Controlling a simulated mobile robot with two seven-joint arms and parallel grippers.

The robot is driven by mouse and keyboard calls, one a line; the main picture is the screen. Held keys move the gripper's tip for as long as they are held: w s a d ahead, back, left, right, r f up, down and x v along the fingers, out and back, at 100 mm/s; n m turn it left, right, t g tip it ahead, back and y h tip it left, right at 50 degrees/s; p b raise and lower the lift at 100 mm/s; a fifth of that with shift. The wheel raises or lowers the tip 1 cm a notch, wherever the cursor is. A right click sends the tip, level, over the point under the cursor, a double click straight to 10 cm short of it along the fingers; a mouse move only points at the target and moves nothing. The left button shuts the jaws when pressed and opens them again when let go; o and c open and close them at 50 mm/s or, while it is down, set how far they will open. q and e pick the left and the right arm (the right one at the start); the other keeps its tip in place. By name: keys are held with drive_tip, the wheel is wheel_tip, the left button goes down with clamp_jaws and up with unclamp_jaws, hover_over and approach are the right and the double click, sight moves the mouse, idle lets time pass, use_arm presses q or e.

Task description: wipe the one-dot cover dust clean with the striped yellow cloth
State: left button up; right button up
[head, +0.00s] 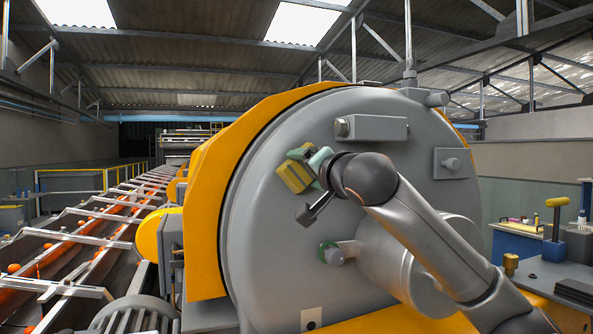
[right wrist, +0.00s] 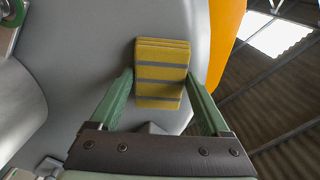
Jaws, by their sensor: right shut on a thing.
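The one-dot cover is the large round grey cover (head: 285,260) of the machine, with a white plate bearing one black dot (head: 311,319) at its bottom. My right gripper (head: 306,167) is shut on the striped yellow cloth (head: 294,176), a folded yellow pad with grey stripes. The cloth is at the cover's upper left face. In the right wrist view the cloth (right wrist: 161,72) sits between the green fingers, with the grey cover (right wrist: 90,55) behind it. I cannot tell whether the cloth touches the cover. No dust stands out clearly. My left gripper is not in view.
A grey box fitting (head: 378,128), another fitting (head: 452,163) and a green-ringed knob (head: 331,254) stick out from the cover. The orange housing rim (head: 207,225) edges it at left. A conveyor with oranges (head: 85,240) runs at far left. A workbench (head: 545,275) stands at right.

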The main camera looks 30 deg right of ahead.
sight(290, 171)
drive_tip(key=shift+s+d+p, duration=0.5)
drive_tip(key=shift+s+d, duration=0.35)
drive_tip(key=shift+d, duration=2.8)
drive_tip(key=shift+w+a+p, duration=0.25)
drive_tip(key=shift+w+a, duration=0.15)
drive_tip(key=shift+a, duration=1.3)
drive_tip(key=shift+w+a+p, duration=0.2)
drive_tip(key=shift+w+a, duration=0.2)
drive_tip(key=shift+a, duration=1.35)
drive_tip(key=shift+w+a+p, duration=0.25)
drive_tip(key=shift+w+a, duration=0.15)
drive_tip(key=shift+a, duration=1.3)
drive_tip(key=shift+s, duration=0.1)
drive_tip(key=shift+s+a+f+b, duration=0.1)
drive_tip(key=shift+s+b, duration=0.25)
drive_tip(key=shift+s, duration=0.2)
drive_tip(key=v, duration=0.2)
drive_tip(key=shift+s+b, duration=0.25)
drive_tip(key=shift+b, duration=0.15)
drive_tip(key=shift+v, duration=1.15)
